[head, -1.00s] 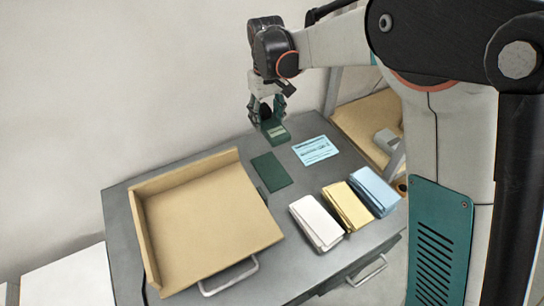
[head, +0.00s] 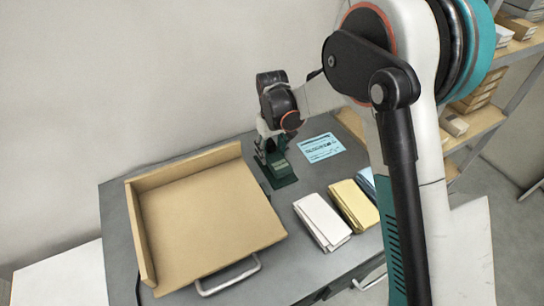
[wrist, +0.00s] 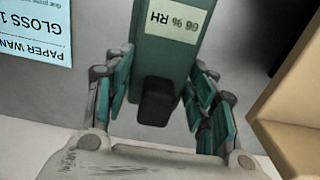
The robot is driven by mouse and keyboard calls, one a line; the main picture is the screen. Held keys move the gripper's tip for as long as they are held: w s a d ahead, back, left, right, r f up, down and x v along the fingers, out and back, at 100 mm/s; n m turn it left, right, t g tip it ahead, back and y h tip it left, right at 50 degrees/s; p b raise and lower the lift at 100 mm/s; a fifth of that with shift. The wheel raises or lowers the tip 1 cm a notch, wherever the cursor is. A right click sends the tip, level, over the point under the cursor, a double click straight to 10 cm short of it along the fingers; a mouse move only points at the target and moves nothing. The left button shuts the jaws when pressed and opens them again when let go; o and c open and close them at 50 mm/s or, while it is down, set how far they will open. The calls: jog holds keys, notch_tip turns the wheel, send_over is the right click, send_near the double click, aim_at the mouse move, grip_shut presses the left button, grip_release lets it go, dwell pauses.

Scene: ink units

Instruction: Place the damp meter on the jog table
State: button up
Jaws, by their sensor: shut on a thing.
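The damp meter is a dark green block with a pale display (head: 280,169); the display reads 66 % RH in the wrist view (wrist: 172,20). My gripper (head: 268,150) is shut on the meter, its teal fingers (wrist: 160,90) either side of a black grip.
A light blue printed sheet (head: 321,147) lies right of the meter. White (head: 321,220), yellow (head: 353,205) and blue paper stacks stand in a row nearer the front right; my arm partly hides the blue one. The jog table's surface is empty. A wall stands behind.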

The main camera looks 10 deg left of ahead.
aim_at(272, 145)
jog(key=shift+f, duration=1.15)
jog(key=shift+f+b, duration=0.2)
jog(key=shift+b, duration=0.15)
jog(key=o, duration=1.2)
jog(key=shift+r, duration=0.1)
notch_tip(272, 145, up, 12)
jog(key=p, duration=0.3)
jog(key=shift+r+p, duration=0.1)
jog(key=shift+p, duration=0.3)
